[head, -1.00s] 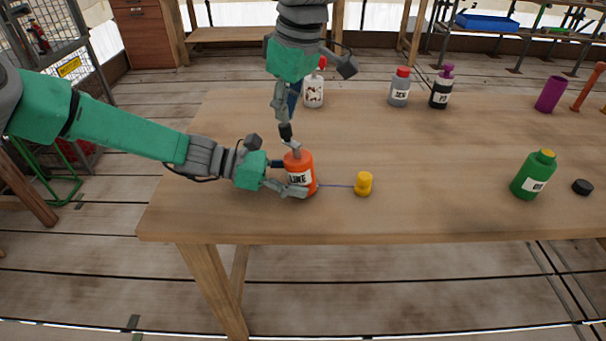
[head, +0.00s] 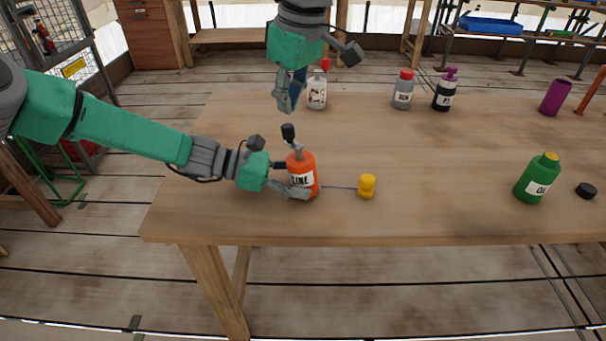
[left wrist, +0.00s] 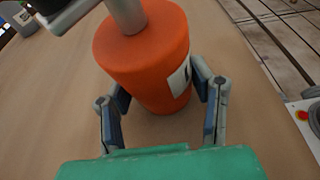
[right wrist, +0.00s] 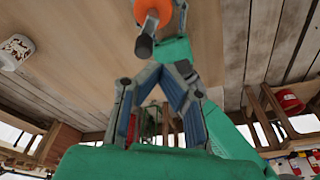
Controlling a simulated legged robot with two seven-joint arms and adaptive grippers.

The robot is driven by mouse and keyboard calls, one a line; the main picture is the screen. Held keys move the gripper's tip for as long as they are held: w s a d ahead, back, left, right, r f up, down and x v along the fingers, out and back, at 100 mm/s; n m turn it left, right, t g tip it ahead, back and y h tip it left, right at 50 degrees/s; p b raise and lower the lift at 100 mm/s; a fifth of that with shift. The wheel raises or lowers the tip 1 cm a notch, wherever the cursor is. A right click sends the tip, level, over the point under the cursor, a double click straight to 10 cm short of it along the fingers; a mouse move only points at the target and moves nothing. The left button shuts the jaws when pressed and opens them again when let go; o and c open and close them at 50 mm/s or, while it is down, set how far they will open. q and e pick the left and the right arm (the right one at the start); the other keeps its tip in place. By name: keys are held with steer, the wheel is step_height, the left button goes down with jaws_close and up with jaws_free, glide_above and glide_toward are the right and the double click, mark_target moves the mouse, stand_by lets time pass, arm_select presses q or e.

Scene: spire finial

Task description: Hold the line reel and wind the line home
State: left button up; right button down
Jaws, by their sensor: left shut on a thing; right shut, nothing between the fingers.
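The orange line reel (head: 302,182), labelled LINE, stands upright on the table near its front left. Its grey crank with a black knob (head: 288,131) is on top. A thin line runs right from the reel to a yellow bobbin-like piece (head: 367,186). My left gripper (head: 300,188) is shut around the reel's body; in the left wrist view its fingers (left wrist: 163,88) flank the orange side (left wrist: 140,60). My right gripper (head: 285,102) is shut and empty, above and behind the knob, apart from it. The right wrist view shows its closed fingers (right wrist: 158,70) and the knob (right wrist: 144,46).
A white bottle (head: 317,93) stands behind my right gripper. Grey (head: 403,92) and dark purple-topped (head: 444,93) bottles stand at the back. A green bottle (head: 534,182), black cap (head: 586,191) and purple cup (head: 555,97) are at right. The table's middle is clear.

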steer(key=s+r+m, duration=0.1)
steer(key=r+m, duration=0.1)
steer(key=m, duration=0.3)
glide_toward(292, 160)
steer(key=shift+s+a+f+t+h, duration=0.15)
steer(key=shift+s+a+t+h, duration=0.1)
steer(key=shift+a, duration=0.2)
steer(key=shift+s+a+f+t+h, duration=0.15)
steer(key=shift+s+a, duration=0.1)
steer(key=shift+a, duration=0.25)
steer(key=shift+f, duration=0.1)
stand_by(0.9)
steer(key=shift+f, duration=1.4)
steer(key=shift+w+d, duration=0.1)
steer(key=shift+w, duration=0.15)
steer(key=shift+w+d, duration=0.15)
steer(key=shift+w, duration=0.25)
steer(key=shift+w, duration=0.3)
